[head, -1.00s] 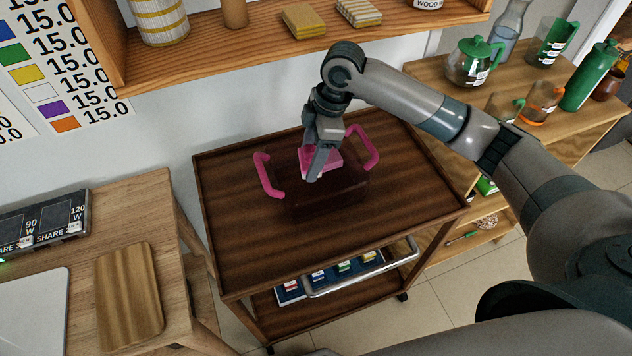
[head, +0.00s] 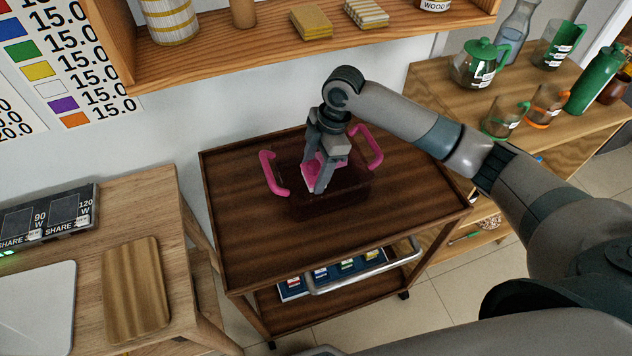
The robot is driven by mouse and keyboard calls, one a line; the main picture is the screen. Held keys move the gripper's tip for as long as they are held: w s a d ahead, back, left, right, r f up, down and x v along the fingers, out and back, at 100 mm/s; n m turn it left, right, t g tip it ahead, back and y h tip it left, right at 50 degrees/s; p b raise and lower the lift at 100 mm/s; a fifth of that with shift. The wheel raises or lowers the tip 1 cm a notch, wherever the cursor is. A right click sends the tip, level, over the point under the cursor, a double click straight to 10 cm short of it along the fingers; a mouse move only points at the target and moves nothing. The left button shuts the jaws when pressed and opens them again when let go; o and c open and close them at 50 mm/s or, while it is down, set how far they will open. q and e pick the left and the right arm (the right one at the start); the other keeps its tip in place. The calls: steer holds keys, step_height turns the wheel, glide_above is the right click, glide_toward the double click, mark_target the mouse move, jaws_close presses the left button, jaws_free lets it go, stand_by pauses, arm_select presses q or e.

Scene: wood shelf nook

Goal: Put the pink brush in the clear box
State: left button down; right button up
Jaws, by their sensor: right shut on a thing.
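The clear box (head: 268,170) has two pink handles and stands on the dark wooden cart. Its see-through walls look dark against the wood. My right gripper (head: 315,182) points down into the box between the handles. It is shut on the pink brush (head: 310,172), whose pink part shows between and beside the fingers. The gripper hides much of the brush, and I cannot tell whether it touches the box floor. My left gripper is not in view.
The cart top (head: 245,235) is bare around the box. A wooden shelf (head: 200,75) hangs above the back. A side table (head: 85,295) with a wooden board (head: 136,290) stands left. Jugs and a green bottle (head: 596,78) stand on a unit at right.

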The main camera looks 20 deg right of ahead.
steer(key=shift+f, duration=1.4)
step_height(320, 180, down, 3)
steer(key=shift+r+p, duration=0.2)
steer(key=shift+p, duration=0.5)
steer(key=shift+f, duration=0.55)
steer(key=shift+f, duration=0.15)
steer(key=o, duration=0.7)
steer(key=shift+c, duration=0.2)
